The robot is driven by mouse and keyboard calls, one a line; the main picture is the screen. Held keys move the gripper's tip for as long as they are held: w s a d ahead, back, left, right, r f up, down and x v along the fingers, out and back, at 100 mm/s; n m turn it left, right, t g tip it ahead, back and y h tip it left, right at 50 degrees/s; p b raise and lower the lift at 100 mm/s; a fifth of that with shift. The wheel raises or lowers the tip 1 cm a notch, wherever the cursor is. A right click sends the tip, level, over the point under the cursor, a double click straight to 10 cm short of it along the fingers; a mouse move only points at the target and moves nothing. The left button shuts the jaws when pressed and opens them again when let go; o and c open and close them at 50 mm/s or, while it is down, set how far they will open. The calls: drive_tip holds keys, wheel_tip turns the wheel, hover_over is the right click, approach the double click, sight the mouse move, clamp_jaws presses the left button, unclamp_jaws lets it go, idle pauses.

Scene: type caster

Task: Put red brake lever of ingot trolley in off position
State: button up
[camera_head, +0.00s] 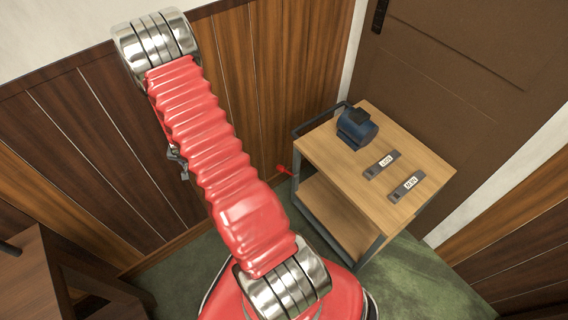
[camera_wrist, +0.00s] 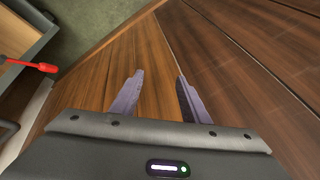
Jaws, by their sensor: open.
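The ingot trolley (camera_head: 335,205) stands right of centre in the head view, with a wooden top and a dark metal frame. The red brake lever (camera_head: 284,170) sticks out from its left side, near the wall. In the wrist view the red lever (camera_wrist: 42,67) shows at the left edge, attached to the trolley's frame (camera_wrist: 32,45). My gripper (camera_wrist: 158,80) is open and empty, facing the wood-panelled wall, with the lever well to the left of its fingers. In the head view my gripper is mostly hidden behind my red arm.
On the trolley top lie a dark blue object (camera_head: 357,127) and two labelled bars (camera_head: 382,164) (camera_head: 406,187). A brown door (camera_head: 460,80) is behind the trolley. Dark wooden furniture (camera_head: 60,275) stands at lower left. Green floor (camera_head: 425,280) is clear at lower right.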

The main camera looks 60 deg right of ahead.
drive_tip(key=s+d+f+m+h, duration=0.3)
drive_tip(key=s+d+f+m, duration=0.1)
drive_tip(key=d+f, duration=0.4)
drive_tip(key=s+d+f+m+h, duration=0.25)
drive_tip(key=d+f, duration=0.35)
drive_tip(key=f, duration=0.4)
drive_tip(key=s+d+f+m+h, duration=0.2)
drive_tip(key=s+f+m+h, duration=0.1)
drive_tip(key=s, duration=0.5)
drive_tip(key=s+d+f+m+g+h, duration=0.1)
drive_tip(key=s+d+f+m+h, duration=0.1)
drive_tip(key=s, duration=0.7)
drive_tip(key=f+m+h, duration=0.1)
drive_tip(key=m+h, duration=0.1)
drive_tip(key=m, duration=0.1)
drive_tip(key=shift+s+d+f, duration=0.2)
drive_tip(key=shift+d+f, duration=0.05)
drive_tip(key=shift+h, duration=0.25)
drive_tip(key=x, duration=1.4)
drive_tip(key=shift+s, duration=0.15)
drive_tip(key=shift+a, duration=0.1)
drive_tip(key=shift+c, duration=0.7)
clamp_jaws()
